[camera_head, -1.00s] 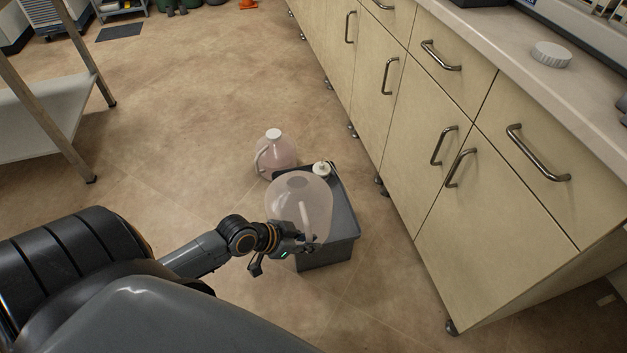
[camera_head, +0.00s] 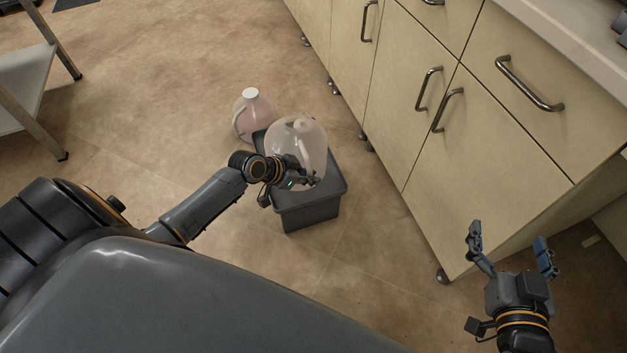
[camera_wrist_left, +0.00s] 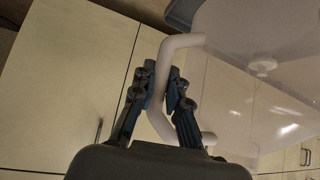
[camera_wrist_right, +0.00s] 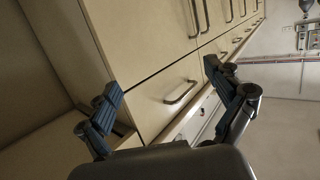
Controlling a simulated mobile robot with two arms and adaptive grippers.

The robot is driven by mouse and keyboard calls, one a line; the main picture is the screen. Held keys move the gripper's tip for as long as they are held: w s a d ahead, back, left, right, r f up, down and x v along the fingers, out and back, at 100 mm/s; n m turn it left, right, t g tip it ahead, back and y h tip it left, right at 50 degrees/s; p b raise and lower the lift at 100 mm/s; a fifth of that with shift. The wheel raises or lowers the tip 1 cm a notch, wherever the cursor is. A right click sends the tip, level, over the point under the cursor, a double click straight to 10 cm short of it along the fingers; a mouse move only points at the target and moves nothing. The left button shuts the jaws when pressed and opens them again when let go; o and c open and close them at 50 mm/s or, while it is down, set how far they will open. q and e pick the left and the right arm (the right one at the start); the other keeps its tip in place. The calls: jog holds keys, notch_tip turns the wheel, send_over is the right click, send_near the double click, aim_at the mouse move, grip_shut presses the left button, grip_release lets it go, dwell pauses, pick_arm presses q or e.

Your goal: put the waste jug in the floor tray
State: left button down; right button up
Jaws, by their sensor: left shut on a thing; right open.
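A large translucent jug (camera_head: 296,146) is in my left gripper (camera_head: 309,180), over the dark grey floor tray (camera_head: 312,213) in the head view. I cannot tell whether its base is above the tray's rim or inside. In the left wrist view, the fingers (camera_wrist_left: 166,92) are shut on the jug's white handle (camera_wrist_left: 162,72), and its clear body (camera_wrist_left: 275,75) fills the upper right. A second jug (camera_head: 254,116), with pinkish contents and a white cap, stands on the floor behind the tray. My right gripper (camera_head: 509,245) is open and empty, also in its wrist view (camera_wrist_right: 168,90).
Beige cabinets (camera_head: 480,160) with metal handles run along the right, close to the tray and my right gripper. A shelf frame (camera_head: 30,85) stands at the upper left. The brown floor (camera_head: 160,100) between them is clear.

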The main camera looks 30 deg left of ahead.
pick_arm(q)
jog(key=w+f+b, duration=0.3)
jog(key=f, duration=0.3)
jog(key=shift+a+f+b, duration=0.25)
jog(key=shift+b, duration=0.05)
pick_arm(e)
jog(key=s+a+r+t+y, duration=0.1)
jog(key=s+r+t+y, duration=0.2)
jog(key=r+t, duration=0.7)
notch_tip(320, 180, up, 6)
jog(key=shift+s+a+r+t, duration=0.1)
jog(key=shift+s+a+t, duration=0.1)
jog(key=shift+s+t, duration=0.15)
pick_arm(q)
jog(key=shift+f, duration=0.1)
jog(key=c, duration=1.3)
grip_release()
jog(key=shift+c, duration=0.2)
pick_arm(e)
jog(key=shift+s+y, duration=0.1)
jog(key=shift+y, duration=0.4)
jog(key=shift+r, duration=0.1)
